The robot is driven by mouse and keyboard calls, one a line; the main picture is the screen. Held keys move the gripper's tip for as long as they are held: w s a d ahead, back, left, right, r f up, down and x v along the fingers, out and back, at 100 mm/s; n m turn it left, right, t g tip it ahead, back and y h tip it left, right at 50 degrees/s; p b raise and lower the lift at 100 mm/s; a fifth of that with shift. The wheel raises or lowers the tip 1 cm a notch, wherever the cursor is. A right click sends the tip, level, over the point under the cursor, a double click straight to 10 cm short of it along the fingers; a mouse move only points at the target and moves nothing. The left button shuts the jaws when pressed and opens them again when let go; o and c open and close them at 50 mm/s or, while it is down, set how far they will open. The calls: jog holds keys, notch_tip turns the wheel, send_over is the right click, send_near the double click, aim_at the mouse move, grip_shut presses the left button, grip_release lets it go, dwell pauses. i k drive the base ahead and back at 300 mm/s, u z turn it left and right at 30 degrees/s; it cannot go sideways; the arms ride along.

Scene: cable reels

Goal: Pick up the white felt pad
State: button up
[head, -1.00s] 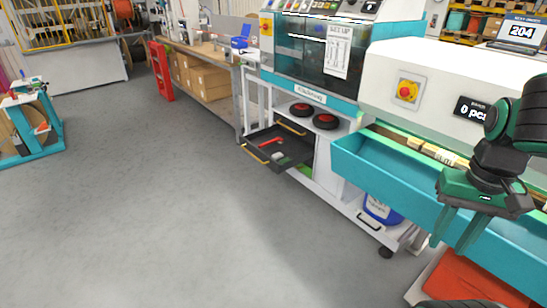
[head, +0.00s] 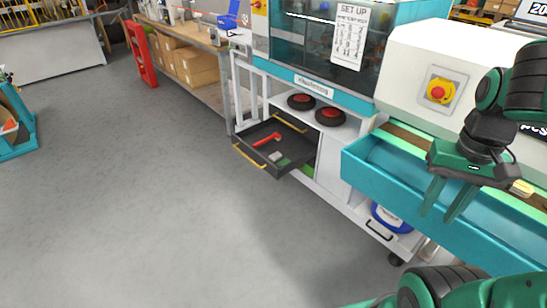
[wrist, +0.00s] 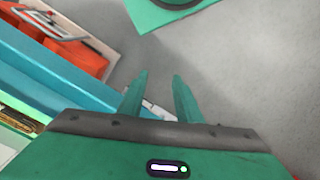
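An open dark drawer (head: 250,142) with yellow handles sticks out of the white cart under the machine. In it lie a red tool (head: 267,139), a small pale, greyish-white piece (head: 276,156) and something green (head: 284,163) close by. The pale piece may be the white felt pad; it is too small to be sure. My gripper (head: 437,217) is open and empty, fingers pointing down, in front of the teal trough, well to the right of the drawer. In the wrist view its two fingers (wrist: 160,76) stand apart with nothing between them.
The teal trough (head: 385,180) juts out beside the drawer. Two black-and-red wheels (head: 315,110) lie on the cart shelf above it. A blue container (head: 390,217) sits low under the trough. The grey floor left of the drawer is clear.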

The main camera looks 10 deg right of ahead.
aim_at(275, 156)
jog(key=u, duration=0.9)
jog(key=k, duration=1.2)
jog(key=u, duration=0.95)
jog(key=i, duration=2.45)
jog(key=z, duration=0.4)
jog(key=i, duration=1.2)
jog(key=z, duration=0.5)
jog(key=i, duration=1.15)
jog(key=z, duration=0.4)
